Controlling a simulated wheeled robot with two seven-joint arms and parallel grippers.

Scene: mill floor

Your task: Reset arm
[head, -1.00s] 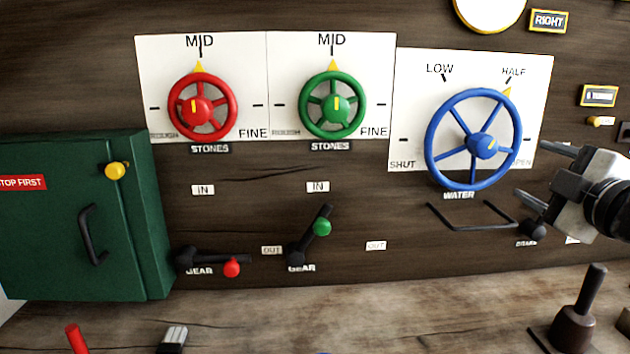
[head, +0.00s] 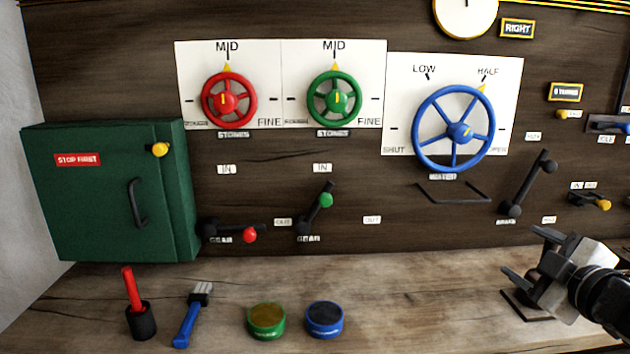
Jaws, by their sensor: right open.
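My right gripper (head: 526,257) is at the lower right of the head view, low over the wooden bench. Its two fingers are apart and point left, with nothing between them. It is below the black brake lever (head: 530,182) and clear of it. That lever tilts up to the right on the dark panel. The gripper hides part of a dark base plate (head: 522,307) on the bench. My left gripper does not show.
The wall panel has a red wheel (head: 208,98), a green wheel (head: 324,97), a blue wheel (head: 431,139) and gear levers. A green cabinet (head: 95,225) stands left. A blue-handled brush (head: 187,325), a green tin (head: 267,318) and a blue tin (head: 325,318) occupy the bench. Bench centre is clear.

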